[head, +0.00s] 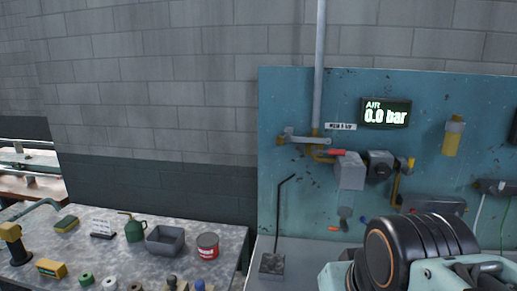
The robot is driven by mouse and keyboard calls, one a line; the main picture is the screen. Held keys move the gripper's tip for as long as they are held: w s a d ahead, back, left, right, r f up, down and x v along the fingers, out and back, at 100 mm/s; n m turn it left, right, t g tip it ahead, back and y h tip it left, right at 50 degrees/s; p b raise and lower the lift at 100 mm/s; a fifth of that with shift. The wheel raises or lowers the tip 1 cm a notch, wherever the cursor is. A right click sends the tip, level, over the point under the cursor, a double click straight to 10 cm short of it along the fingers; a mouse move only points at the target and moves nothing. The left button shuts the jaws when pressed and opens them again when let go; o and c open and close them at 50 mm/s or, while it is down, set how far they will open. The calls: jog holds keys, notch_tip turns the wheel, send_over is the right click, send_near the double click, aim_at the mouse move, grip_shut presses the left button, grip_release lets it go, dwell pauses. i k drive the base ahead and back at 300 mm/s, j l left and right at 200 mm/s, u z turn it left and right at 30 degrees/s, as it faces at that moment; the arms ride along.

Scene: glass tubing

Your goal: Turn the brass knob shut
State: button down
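No knob shows clearly enough for me to name it as the brass knob. A blue panel (285,110) carries a grey pipe (319,60) that runs down to brass-coloured pipework (322,156) with a red lever (330,152). To the right are a light grey box (349,172) and a dark round-faced fitting (380,168). A small brass-yellow part (408,164) sits right of that fitting; its shape is too small to tell. My arm's dark and pale links fill the lower right and cover part of the panel. My gripper is not in view.
A display (386,113) reads "AIR 0.0 bar". A yellow cylinder (453,137) hangs on the panel at right. A thin black bent rod (279,215) stands at the panel's left. The left bench (215,224) holds a grey bin (165,240), a red tin (207,246) and a green oil can (135,230).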

aim_at(455, 117)
jog(key=z, duration=1.2)
